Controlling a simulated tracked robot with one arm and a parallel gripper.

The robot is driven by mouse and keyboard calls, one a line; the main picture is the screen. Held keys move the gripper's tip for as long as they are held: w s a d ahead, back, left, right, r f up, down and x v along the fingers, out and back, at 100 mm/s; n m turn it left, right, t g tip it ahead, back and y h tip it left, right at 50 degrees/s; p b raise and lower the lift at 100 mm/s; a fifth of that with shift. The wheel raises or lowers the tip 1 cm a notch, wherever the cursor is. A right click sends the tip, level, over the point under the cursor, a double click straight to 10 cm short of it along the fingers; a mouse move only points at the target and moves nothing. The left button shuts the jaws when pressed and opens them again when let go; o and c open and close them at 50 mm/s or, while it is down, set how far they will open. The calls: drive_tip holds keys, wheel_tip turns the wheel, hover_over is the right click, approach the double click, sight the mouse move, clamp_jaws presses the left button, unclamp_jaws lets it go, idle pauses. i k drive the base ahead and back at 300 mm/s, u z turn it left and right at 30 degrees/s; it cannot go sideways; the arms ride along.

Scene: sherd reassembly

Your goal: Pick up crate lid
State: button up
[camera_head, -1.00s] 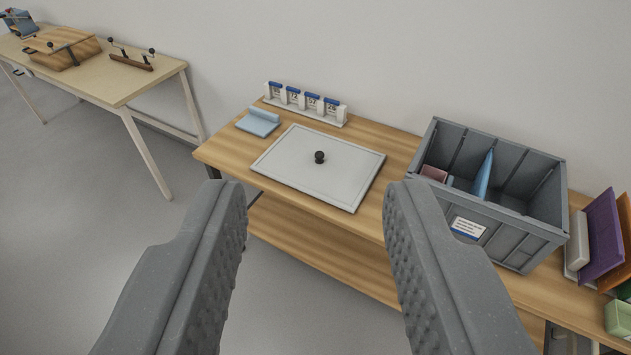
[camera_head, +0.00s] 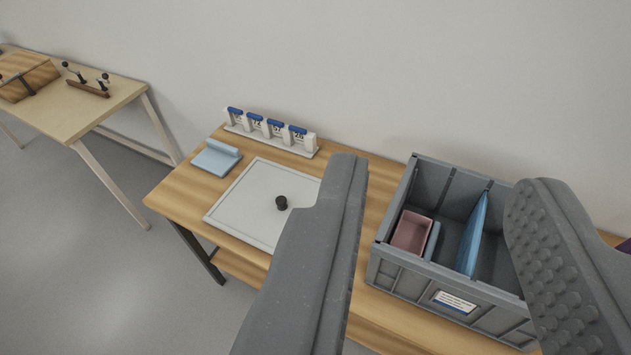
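The crate lid (camera_head: 245,205) is a flat pale grey panel with a small black knob (camera_head: 281,202). It lies flat on the wooden table, left of the crate. My gripper (camera_head: 435,185) is open and empty, its two grey fingers wide apart. The left finger hides the right part of the lid. The grey crate (camera_head: 395,265) stands open on the table, seen between the fingers. The right finger covers its right end. Inside the crate are a pink box (camera_head: 411,233) and a blue upright panel (camera_head: 473,235).
A rack of blue-topped numbered tags (camera_head: 270,135) stands behind the lid. A light blue folded item (camera_head: 216,158) lies at the table's back left. Another table (camera_head: 75,115) with wooden pieces stands at the far left, with grey floor between.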

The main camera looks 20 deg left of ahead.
sight(255, 210)
drive_tip(key=u, duration=0.2)
drive_tip(key=i, duration=1.15)
drive_tip(key=u, duration=0.5)
